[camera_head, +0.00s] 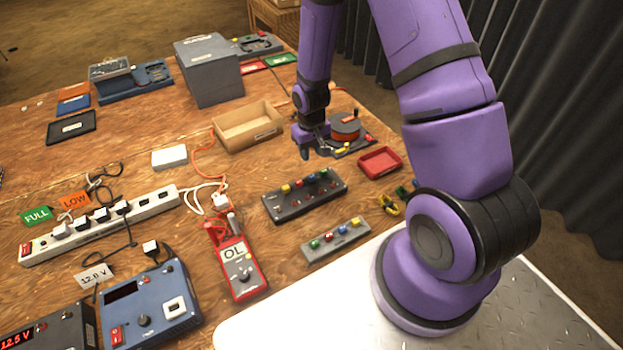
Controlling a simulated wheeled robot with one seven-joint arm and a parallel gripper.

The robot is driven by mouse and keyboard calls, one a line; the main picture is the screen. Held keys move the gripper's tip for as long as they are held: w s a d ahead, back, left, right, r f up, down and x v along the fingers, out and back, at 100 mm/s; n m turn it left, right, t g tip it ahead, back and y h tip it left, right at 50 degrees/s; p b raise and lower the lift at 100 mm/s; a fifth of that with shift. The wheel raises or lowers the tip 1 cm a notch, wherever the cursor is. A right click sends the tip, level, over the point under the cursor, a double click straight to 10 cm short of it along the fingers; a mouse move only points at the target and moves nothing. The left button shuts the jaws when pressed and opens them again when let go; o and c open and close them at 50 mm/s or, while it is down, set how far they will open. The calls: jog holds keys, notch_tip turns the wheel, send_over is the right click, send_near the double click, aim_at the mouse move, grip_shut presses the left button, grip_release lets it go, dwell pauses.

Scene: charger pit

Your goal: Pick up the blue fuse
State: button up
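The strip lies on the wooden table near the front edge. A longer dark fuse block (295,208) with several coloured pieces sits just behind it. My gripper (313,152) points down over the table, behind the fuse block and well apart from the blue fuse.
A red multimeter (240,270) with leads stands left of the strip. A wooden tray (250,134), white power strip (100,225) and blue power supply (150,305) occupy the left.

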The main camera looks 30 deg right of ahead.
aim_at(311, 176)
jog(key=shift+s+f, duration=0.15)
jog(key=shift+f, duration=5.1)
grip_shut()
